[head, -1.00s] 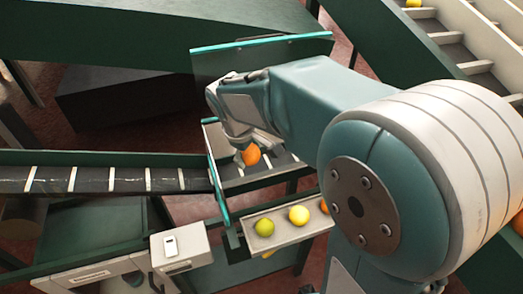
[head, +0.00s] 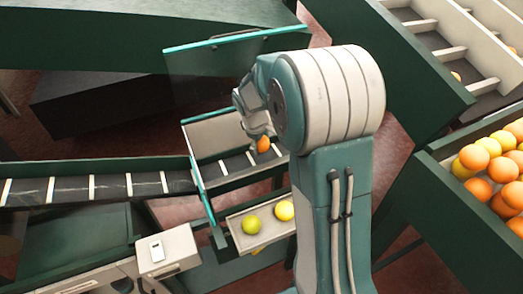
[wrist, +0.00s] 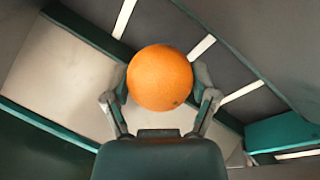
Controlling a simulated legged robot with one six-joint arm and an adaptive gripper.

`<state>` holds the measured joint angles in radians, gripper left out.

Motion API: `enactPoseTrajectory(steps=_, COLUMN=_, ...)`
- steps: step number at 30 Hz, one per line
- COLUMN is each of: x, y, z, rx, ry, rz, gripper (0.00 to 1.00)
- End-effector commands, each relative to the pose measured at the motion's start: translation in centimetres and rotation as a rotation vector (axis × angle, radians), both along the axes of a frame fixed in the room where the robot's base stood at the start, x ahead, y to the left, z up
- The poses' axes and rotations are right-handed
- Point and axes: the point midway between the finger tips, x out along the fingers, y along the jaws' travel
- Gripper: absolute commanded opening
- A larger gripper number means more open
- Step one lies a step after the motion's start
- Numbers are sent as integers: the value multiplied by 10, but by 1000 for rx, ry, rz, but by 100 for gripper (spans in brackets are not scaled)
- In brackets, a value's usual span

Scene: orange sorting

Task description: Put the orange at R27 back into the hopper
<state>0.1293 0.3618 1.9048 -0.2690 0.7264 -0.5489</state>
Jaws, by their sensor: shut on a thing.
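My gripper (wrist: 160,88) is shut on an orange (wrist: 160,77), with one finger on each side of the fruit. In the head view the orange (head: 263,144) shows at the end of my arm, above the belt section between the teal-edged panels. The dark belt (wrist: 225,75) with white slats lies below the held orange in the wrist view. The hopper (head: 500,228), a green-walled bin, is at the right of the head view with many oranges and yellow fruit in it. No R27 label is readable.
A small tray (head: 236,222) with a green-yellow and a yellow fruit sits below the belt (head: 110,187). A teal-edged clear panel (head: 215,60) stands behind my gripper. A slatted incline conveyor (head: 440,45) rises at the upper right. A white device lies on a box (head: 168,252).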

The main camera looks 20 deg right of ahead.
Motion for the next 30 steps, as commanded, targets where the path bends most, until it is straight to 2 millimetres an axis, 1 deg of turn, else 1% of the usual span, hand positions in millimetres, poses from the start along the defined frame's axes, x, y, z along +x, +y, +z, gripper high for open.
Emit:
enactPoseTrajectory(steps=3, x=5, y=-7, z=-11, rx=0, ry=2, rz=-1, gripper=25)
enactPoseTrajectory(steps=6, x=4, y=-6, z=-29, rx=0, ry=5, rz=1, gripper=25)
enactPoseTrajectory(steps=9, x=4, y=-6, z=-39, rx=0, ry=1, rz=0, gripper=25)
enactPoseTrajectory(steps=18, x=4, y=-5, z=-41, rx=0, ry=0, rz=0, gripper=25)
enactPoseTrajectory(steps=19, x=4, y=-5, z=-41, rx=0, ry=0, rz=0, gripper=79)
enactPoseTrajectory(steps=20, x=4, y=-5, z=-41, rx=0, ry=0, rz=0, gripper=93)
enactPoseTrajectory(steps=21, x=4, y=-5, z=-41, rx=0, ry=0, rz=0, gripper=100)
enactPoseTrajectory(steps=30, x=4, y=-5, z=-40, rx=0, ry=0, rz=0, gripper=100)
